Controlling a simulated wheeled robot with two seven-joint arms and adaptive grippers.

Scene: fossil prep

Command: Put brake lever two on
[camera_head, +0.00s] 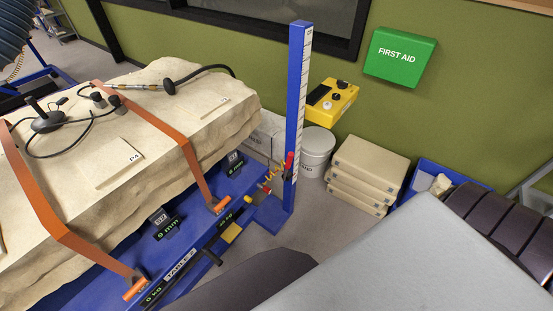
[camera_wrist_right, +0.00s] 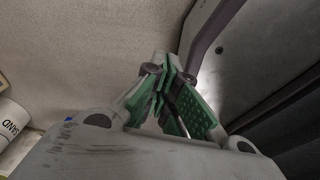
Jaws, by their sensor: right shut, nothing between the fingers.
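A blue table frame (camera_head: 185,262) labelled "TABLE 2" carries a large pale stone block (camera_head: 75,175). At its right end a red-handled lever (camera_head: 289,165) stands beside a blue post. A black lever-like part (camera_head: 212,256) sticks out from the front rail, near a yellow part (camera_head: 231,233). I cannot tell from the markings which one is brake lever two. My right gripper (camera_wrist_right: 167,80) shows green pads close together in the right wrist view; it is shut and empty, over bare floor. It is not visible in the head view. My left gripper is not in view.
A blue scale post (camera_head: 298,110) rises at the table's end. Behind it are a yellow control box (camera_head: 331,102), a white bucket (camera_head: 316,154), which also shows in the wrist view (camera_wrist_right: 14,122), and stacked beige slabs (camera_head: 366,175). Orange straps (camera_head: 165,130) cross the block.

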